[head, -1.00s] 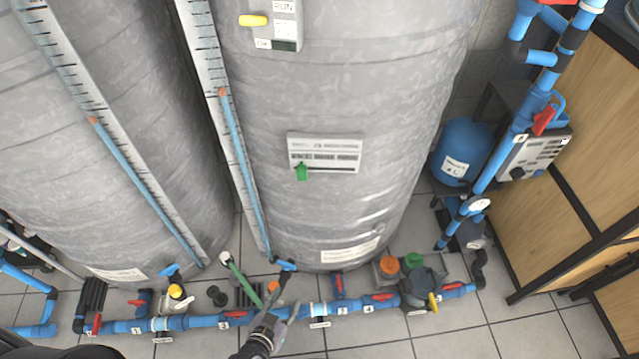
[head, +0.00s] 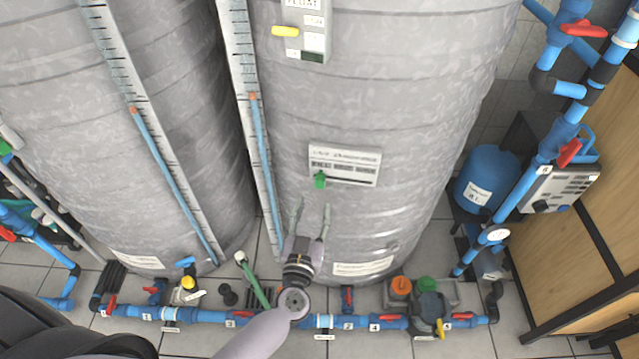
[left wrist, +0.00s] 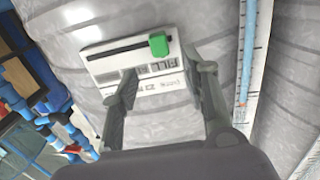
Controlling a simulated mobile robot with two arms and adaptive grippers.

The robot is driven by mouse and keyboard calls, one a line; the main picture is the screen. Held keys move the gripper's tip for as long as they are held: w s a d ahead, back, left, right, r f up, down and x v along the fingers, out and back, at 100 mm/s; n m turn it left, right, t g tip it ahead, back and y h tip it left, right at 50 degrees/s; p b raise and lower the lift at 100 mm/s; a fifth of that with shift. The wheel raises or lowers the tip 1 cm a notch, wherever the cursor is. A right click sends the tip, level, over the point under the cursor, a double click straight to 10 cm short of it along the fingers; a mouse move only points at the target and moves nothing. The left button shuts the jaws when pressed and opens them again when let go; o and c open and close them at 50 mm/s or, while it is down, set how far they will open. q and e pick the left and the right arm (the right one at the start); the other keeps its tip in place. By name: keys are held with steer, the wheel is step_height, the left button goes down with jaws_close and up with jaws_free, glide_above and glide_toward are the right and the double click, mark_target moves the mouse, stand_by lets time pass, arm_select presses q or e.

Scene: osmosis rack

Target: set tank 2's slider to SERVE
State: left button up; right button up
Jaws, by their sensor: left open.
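The slider panel (head: 345,168) is a white plate on the front of the right-hand grey tank. Its green slider knob (head: 320,181) sits at the panel's left end in the head view. In the left wrist view the panel (left wrist: 108,64) appears turned over, with the green knob (left wrist: 159,45) at the right end of a dark slot and the word FILL readable below it. My left gripper (head: 313,206) is open and empty, just below the knob in the head view. In the left wrist view its fingers (left wrist: 160,70) are spread either side of the knob's line, apparently short of it. My right gripper is out of view.
A second panel with a yellow knob (head: 286,31) is higher on the same tank. A level gauge (head: 243,75) runs beside the tank. Blue pipes with red valves (head: 390,322) run along the floor. A blue vessel (head: 487,180) stands at the right.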

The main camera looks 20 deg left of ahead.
mark_target(320, 185)
arm_select(q)
steer(key=w, duration=0.5)
steer(key=w+a, duration=0.1)
steer(key=w, duration=0.2)
steer(key=shift+w+b, duration=0.3)
steer(key=shift+c, duration=0.6)
jaws_close()
